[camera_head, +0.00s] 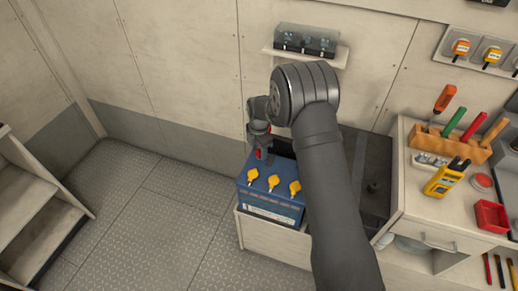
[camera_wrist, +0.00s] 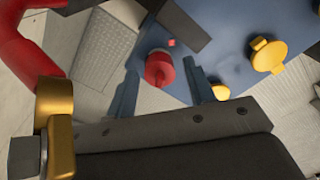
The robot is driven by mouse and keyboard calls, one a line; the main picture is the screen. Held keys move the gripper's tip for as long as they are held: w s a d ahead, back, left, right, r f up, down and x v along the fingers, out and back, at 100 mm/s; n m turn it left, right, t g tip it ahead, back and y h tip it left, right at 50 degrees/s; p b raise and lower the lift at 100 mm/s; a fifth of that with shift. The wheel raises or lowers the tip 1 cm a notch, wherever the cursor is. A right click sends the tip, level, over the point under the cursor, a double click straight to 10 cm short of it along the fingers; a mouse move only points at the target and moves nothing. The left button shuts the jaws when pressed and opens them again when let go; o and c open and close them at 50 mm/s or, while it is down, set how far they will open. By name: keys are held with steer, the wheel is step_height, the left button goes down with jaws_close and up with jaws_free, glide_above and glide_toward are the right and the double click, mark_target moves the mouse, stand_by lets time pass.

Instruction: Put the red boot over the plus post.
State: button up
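The red boot (camera_wrist: 160,68) is a short round piece at the near corner of the blue battery in the wrist view, beside a small red mark. It shows as a small red patch in the head view (camera_head: 258,153). My gripper (camera_wrist: 161,75) has one finger on each side of the boot, with narrow gaps between, so it looks open around it. The battery (camera_head: 268,199) has yellow caps on top. The plus post cannot be made out. I cannot tell whether the boot sits over it.
A red cable (camera_wrist: 25,55) with a brass fitting (camera_wrist: 55,105) is close to the wrist camera at left. A counter (camera_head: 420,205) with a wooden tool block (camera_head: 450,143) and yellow meter (camera_head: 444,181) stands at right. A shelf (camera_head: 303,55) hangs behind. Floor at left is clear.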

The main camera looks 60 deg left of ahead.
step_height(320, 180, up, 13)
steer(key=shift+r, duration=0.15)
stand_by(0.6)
step_height(320, 180, down, 14)
steer(key=shift+r, duration=0.85)
